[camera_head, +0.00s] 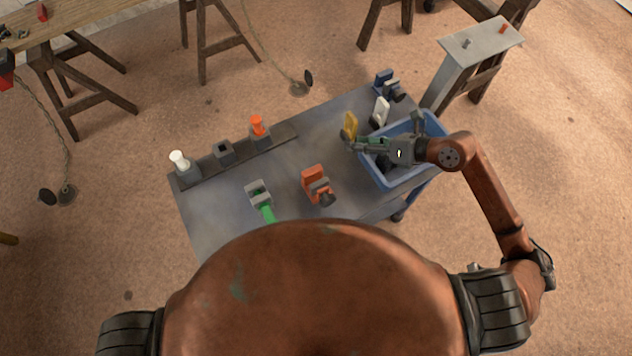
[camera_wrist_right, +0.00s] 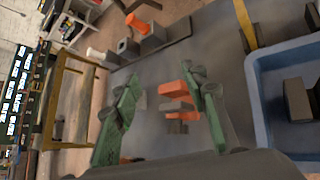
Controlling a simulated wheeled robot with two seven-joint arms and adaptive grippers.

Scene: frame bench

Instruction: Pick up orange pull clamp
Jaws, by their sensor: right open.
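The orange pull clamp (camera_head: 315,179), with a grey and dark base, rests on the grey table near its middle front. In the right wrist view the orange clamp (camera_wrist_right: 178,90) shows beyond and between my finger tips, apart from them. My right gripper (camera_head: 350,140) is open and empty, reaching left over the blue bin's near-left rim, up and to the right of the clamp. Its two green fingers are spread in the wrist view (camera_wrist_right: 160,80). My left gripper is out of view.
A blue bin (camera_head: 381,182) stands at the table's right. A yellow clamp (camera_head: 351,124) is close to my right fingertips, with white (camera_head: 381,111) and blue (camera_head: 383,80) clamps behind. A green clamp (camera_head: 262,203) lies left. A dark rack (camera_head: 190,176) holds white and orange pieces.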

